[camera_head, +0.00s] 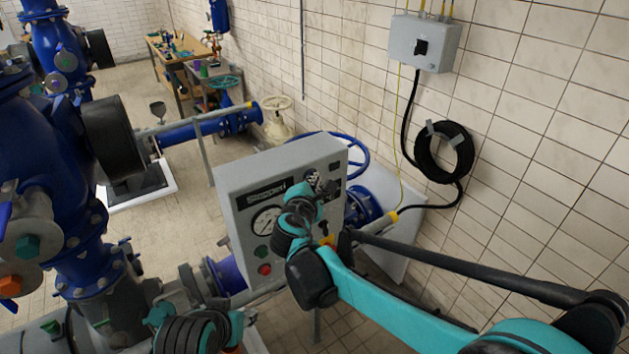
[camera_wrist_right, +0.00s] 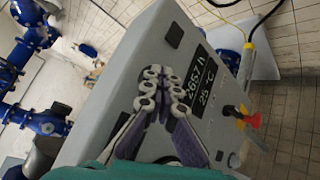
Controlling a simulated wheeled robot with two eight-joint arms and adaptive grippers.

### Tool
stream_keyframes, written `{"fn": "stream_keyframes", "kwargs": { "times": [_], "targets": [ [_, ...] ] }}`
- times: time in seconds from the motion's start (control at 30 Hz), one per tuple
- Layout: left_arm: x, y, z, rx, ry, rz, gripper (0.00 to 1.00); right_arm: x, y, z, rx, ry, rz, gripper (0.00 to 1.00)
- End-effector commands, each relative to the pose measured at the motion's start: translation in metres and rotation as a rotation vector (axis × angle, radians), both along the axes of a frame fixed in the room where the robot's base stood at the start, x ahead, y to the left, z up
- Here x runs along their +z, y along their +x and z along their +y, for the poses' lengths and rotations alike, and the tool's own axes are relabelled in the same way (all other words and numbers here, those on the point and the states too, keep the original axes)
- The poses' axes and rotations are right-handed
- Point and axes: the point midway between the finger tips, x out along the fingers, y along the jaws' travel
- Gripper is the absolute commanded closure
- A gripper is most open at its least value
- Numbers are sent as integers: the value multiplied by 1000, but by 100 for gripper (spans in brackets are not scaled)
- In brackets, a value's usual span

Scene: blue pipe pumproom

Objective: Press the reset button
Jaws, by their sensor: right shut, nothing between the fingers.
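A grey control box (camera_head: 235,200) stands in the middle of the head view with a round gauge (camera_head: 266,220), a green button (camera_head: 261,251) and a red button (camera_head: 264,269) on its front. I cannot read which control is the reset button. My right gripper (camera_head: 322,184) is at the upper right of the box front, and my arm hides part of that face. In the right wrist view the gripper (camera_wrist_right: 168,84) is shut and empty over the face, beside a lit display (camera_wrist_right: 203,84). I cannot tell whether it touches. My left gripper does not show.
A red and yellow switch (camera_wrist_right: 247,118) sticks out from the box. A blue handwheel (camera_head: 357,158) is behind it. Large blue pumps and pipes (camera_head: 60,200) fill the left. A tiled wall with a grey electrical box (camera_head: 412,45) and black hose coil (camera_head: 444,152) is at right.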

Motion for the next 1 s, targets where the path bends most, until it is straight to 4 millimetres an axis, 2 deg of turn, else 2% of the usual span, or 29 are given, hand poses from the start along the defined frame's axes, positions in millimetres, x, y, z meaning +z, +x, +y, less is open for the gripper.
{"fn": "stream_keyframes", "kwargs": {
  "times": [0.17,0.6,1.0],
  "targets": [
    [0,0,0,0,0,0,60,0,-8,-5,1,0,0,100],
    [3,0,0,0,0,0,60,0,-44,-32,0,0,0,100],
    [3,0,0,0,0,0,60,0,-49,-35,0,0,0,100]
  ]
}}
